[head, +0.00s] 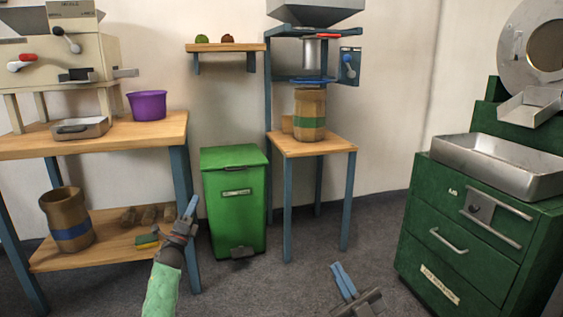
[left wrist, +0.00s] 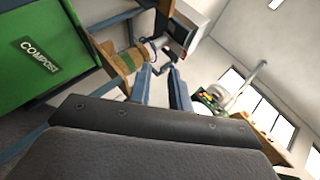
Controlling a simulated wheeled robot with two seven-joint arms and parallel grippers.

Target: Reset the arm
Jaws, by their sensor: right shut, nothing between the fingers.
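My left gripper (head: 190,207) is at the lower left of the head view, in front of the left table's right leg and the green bin. In the left wrist view its two blue fingers (left wrist: 161,88) stand apart with nothing between them, so it is open and empty. My right gripper (head: 343,278) is at the bottom of the head view, over the grey floor. Its blue fingers are together and hold nothing. The right arm behind it is mostly out of the picture.
A wooden table (head: 150,132) stands left with a purple bowl (head: 147,105); its lower shelf holds a blue-banded sack (head: 66,218). A green compost bin (head: 233,200) and small table (head: 330,145) with a green-banded sack (head: 309,113) stand behind. A green cabinet (head: 450,230) stands right.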

